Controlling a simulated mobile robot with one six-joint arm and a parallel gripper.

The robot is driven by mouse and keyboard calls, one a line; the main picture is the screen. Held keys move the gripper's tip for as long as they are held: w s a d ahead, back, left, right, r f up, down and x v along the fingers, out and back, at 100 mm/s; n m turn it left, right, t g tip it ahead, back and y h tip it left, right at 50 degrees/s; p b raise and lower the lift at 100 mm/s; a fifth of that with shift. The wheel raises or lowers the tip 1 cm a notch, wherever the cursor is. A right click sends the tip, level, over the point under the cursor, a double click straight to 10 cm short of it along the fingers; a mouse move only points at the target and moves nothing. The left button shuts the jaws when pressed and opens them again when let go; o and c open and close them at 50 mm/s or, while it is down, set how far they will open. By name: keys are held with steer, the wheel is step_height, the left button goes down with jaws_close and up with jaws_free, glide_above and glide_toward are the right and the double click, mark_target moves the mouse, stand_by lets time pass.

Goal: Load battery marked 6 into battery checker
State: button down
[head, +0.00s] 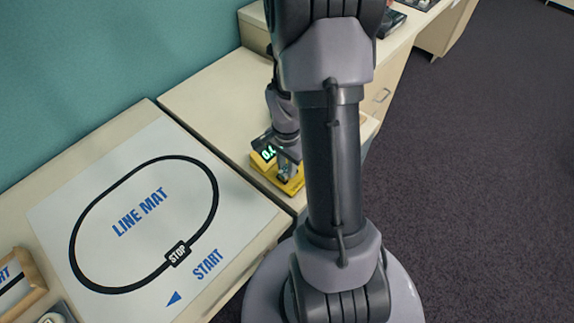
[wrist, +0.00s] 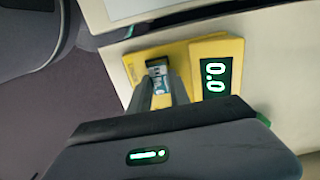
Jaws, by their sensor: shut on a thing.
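The battery checker (wrist: 216,48) is a yellow box on the pale table, with a green display reading 0.0 in the wrist view. In the head view the checker (head: 258,163) is partly hidden by my arm. My gripper (wrist: 161,80) is shut on a small battery (wrist: 159,72) with a pale and blue label. The battery is at the checker's bay, beside the display. I cannot tell whether it is seated or just above the bay. Its number is not readable here. In the head view my gripper (head: 288,168) points down over the checker.
A white line mat (head: 130,225) with a black oval track lies on the table to the left. A wooden-framed item (head: 22,285) sits at the lower left edge. Dark objects stand on the far tables. Dark carpet (head: 480,190) is clear on the right.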

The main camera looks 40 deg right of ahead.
steer(key=shift+f+b, duration=0.65)
steer(key=shift+b, duration=0.25)
stand_by(1.5)
steer(key=c, duration=1.1)
jaws_free()
steer(key=o, duration=0.4)
steer(key=shift+r, duration=0.1)
step_height(320, 180, up, 6)
steer(key=p, duration=0.4)
steer(key=shift+p, duration=0.35)
